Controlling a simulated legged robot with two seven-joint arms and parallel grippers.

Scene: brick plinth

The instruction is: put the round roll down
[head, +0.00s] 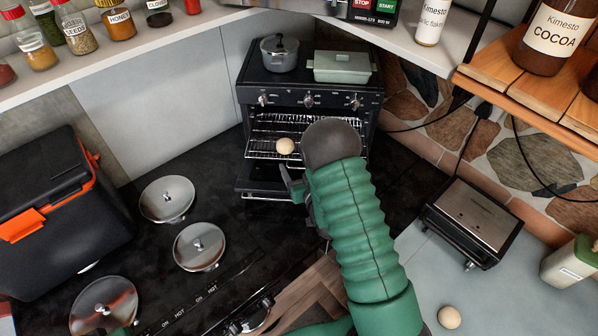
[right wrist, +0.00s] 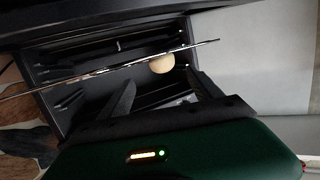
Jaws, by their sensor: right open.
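A round, pale roll (head: 285,146) rests on the wire rack (head: 262,154) of the small black oven (head: 308,120), whose door is open. In the right wrist view the roll (right wrist: 162,63) lies just beyond my fingertips, near the rack's edge. My right gripper (head: 291,184) reaches toward the oven front; in the right wrist view it (right wrist: 160,82) is open, with its fingers apart and nothing between them. The roll is clear of both fingers. A second round roll (head: 448,317) sits on the pale counter at the bottom right. My left gripper is not seen.
A grey pot (head: 279,53) and a pale green lidded dish (head: 342,66) stand on the oven. A metal-topped grill (head: 470,220) stands at right.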

